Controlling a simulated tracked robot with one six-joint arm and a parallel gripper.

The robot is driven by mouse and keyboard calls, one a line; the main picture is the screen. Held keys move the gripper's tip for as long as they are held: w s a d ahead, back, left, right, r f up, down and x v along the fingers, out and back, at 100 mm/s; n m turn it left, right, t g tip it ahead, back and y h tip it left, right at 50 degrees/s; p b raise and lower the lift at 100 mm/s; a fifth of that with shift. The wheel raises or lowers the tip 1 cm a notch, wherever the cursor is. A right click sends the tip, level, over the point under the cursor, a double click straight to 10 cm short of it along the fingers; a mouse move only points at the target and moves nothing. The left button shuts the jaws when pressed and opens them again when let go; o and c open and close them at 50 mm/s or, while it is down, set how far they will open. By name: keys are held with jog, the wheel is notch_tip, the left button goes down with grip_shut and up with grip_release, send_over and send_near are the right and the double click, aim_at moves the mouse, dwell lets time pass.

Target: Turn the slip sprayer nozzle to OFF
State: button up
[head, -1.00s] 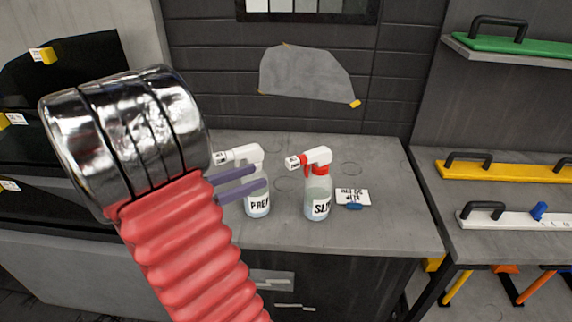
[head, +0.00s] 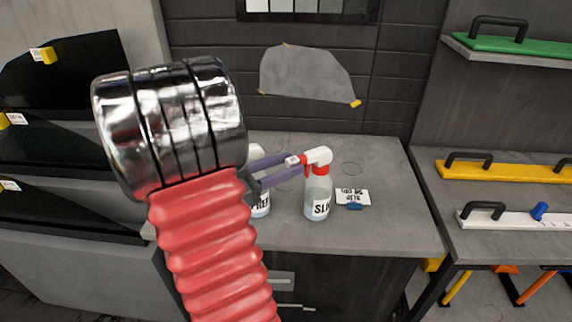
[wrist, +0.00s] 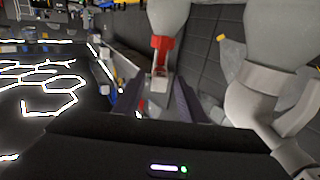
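The slip sprayer (head: 317,194) stands upright on the grey counter, with a white head, a red collar and a label reading "SLI", partly cut off. Its nozzle (head: 293,160) has a red part and a white tip, and points left. My gripper (head: 295,163) is open, its two purple fingers reaching right to the nozzle. In the wrist view, the nozzle (wrist: 160,80) shows between the open fingers (wrist: 157,95), with a gap to each side. I cannot tell whether a finger touches it. The nozzle's mark is unreadable here.
The prep sprayer (head: 261,204) stands close on the left, mostly hidden behind my arm; its white head (wrist: 265,85) is large at the right of the wrist view. A white card (head: 353,196) with a blue piece lies right of the slip sprayer. The counter's right side is clear.

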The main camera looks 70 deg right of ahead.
grip_shut()
jog(key=shift+d, duration=0.15)
dwell(0.5)
